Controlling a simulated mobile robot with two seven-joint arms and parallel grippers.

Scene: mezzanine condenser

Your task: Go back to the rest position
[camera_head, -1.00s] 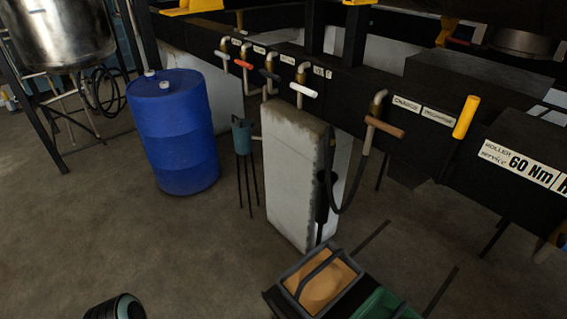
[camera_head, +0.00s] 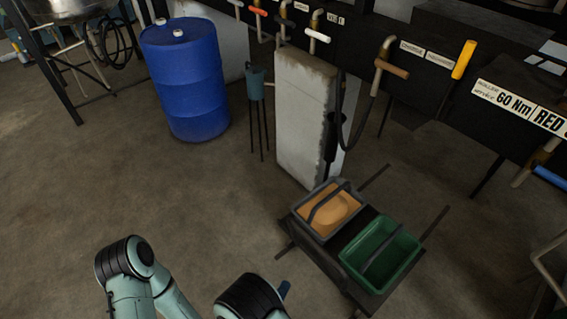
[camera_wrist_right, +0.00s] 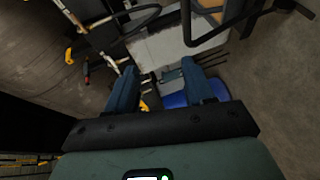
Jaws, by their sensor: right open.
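My right gripper (camera_wrist_right: 160,78) is open in the right wrist view. Its two blue fingers stand apart with nothing held between them. In the head view only a small blue part of it (camera_head: 285,290) shows at the bottom edge, beside a dark round joint of my arm. Teal and black links of my arms show along the bottom of the head view. My left gripper does not show.
A grey bin (camera_head: 352,219) with tan contents and a green bin (camera_head: 412,262) stand on a low dark stand. Behind are a white block (camera_head: 300,110), a blue drum (camera_head: 187,85) and a row of valve handles. Open floor lies at left.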

